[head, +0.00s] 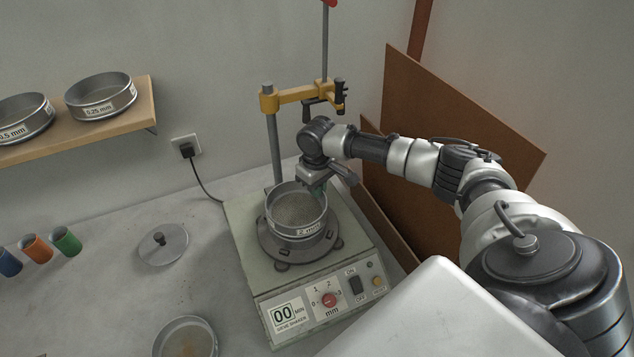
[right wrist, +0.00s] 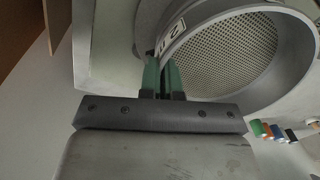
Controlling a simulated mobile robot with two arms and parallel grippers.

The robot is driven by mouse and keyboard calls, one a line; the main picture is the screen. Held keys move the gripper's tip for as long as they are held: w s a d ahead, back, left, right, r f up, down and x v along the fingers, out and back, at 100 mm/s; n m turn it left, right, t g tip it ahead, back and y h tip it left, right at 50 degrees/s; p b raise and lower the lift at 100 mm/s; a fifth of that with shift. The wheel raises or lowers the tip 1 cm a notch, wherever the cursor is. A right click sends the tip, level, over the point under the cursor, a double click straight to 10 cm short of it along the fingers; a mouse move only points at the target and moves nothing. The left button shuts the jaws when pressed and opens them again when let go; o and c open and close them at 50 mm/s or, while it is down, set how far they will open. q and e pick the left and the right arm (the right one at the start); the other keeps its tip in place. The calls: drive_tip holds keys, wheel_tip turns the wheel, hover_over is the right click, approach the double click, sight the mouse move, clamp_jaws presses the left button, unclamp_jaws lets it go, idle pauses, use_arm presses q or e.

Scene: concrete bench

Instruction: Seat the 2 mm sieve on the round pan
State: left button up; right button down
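The 2 mm sieve (head: 297,213) is a round metal sieve with a mesh floor and a white label. It stands over the dark round plate of the shaker (head: 250,283). Its mesh (right wrist: 228,48) also shows in the right wrist view. My right gripper (head: 319,188) is at the sieve's back right rim, its green fingertips (right wrist: 161,75) close together with the rim between them. The round pan under the sieve is mostly hidden, and I cannot tell whether the sieve is fully down on it. My left gripper is not in view.
A yellow clamp (head: 300,94) is on the post behind the sieve. A lid (head: 163,244) and a round dish (head: 186,320) lie left of the shaker. Coloured cups (head: 36,248) stand at far left. A shelf (head: 140,112) holds two sieves. Brown boards (head: 450,130) stand right.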

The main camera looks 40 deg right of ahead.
drive_tip(key=shift+f, duration=0.6)
idle(0.6)
drive_tip(key=c, duration=1.3)
unclamp_jaws()
drive_tip(key=shift+o, duration=0.2)
wheel_tip(320, 180, up, 11)
drive_tip(key=b, duration=0.2)
drive_tip(key=shift+b, duration=0.35)
drive_tip(key=shift+f, duration=0.1)
